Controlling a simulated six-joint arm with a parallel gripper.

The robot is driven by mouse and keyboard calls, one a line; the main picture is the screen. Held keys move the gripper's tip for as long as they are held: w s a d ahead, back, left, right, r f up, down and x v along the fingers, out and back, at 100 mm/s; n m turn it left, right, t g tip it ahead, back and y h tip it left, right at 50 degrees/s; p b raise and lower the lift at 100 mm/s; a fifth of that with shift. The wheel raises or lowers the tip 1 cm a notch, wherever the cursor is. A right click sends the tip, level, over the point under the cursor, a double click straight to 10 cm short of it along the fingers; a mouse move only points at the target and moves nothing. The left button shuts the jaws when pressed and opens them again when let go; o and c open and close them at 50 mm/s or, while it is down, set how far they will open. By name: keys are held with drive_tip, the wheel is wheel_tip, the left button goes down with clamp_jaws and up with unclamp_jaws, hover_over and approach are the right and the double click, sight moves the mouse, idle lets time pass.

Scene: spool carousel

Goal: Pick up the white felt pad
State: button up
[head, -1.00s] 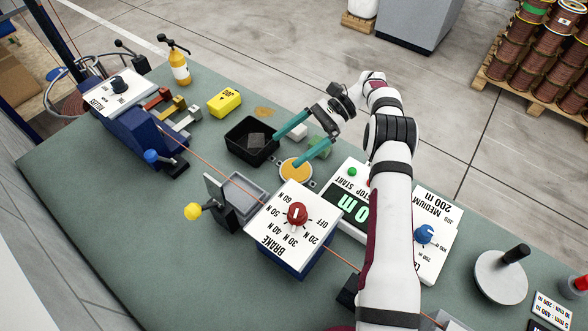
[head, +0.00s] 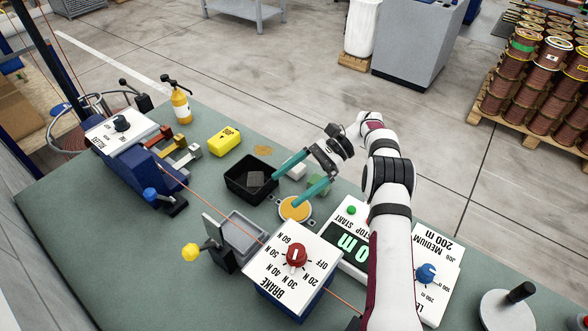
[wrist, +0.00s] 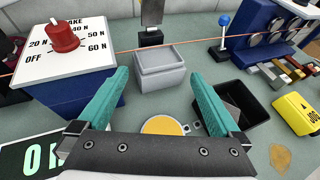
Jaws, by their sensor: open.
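In the wrist view, the open fingers (wrist: 159,75) frame a grey tray. I cannot make out the white block there.
A black bin (head: 237,190) with a dark grey piece inside stands left of the fingers. A yellow disc (head: 294,206) lies just below them. The grey tray (wrist: 160,80), brake box (head: 268,262) and counter box (head: 346,243) stand nearby. A yellow block (head: 224,142) sits farther left.

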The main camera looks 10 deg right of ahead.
drive_tip(key=shift+c, duration=0.6)
drive_tip(key=m+t+h, duration=0.9)
drive_tip(key=m, duration=0.5)
approach(294, 169)
drive_tip(key=shift+h, duration=0.3)
drive_tip(key=x, duration=0.3)
drive_tip(key=w+x, duration=0.1)
drive_tip(key=x, duration=0.5)
drive_tip(key=shift+w+r, duration=0.1)
drive_tip(key=shift+w, duration=0.2)
drive_tip(key=c, duration=1.4)
drive_tip(key=shift+c, duration=0.2)
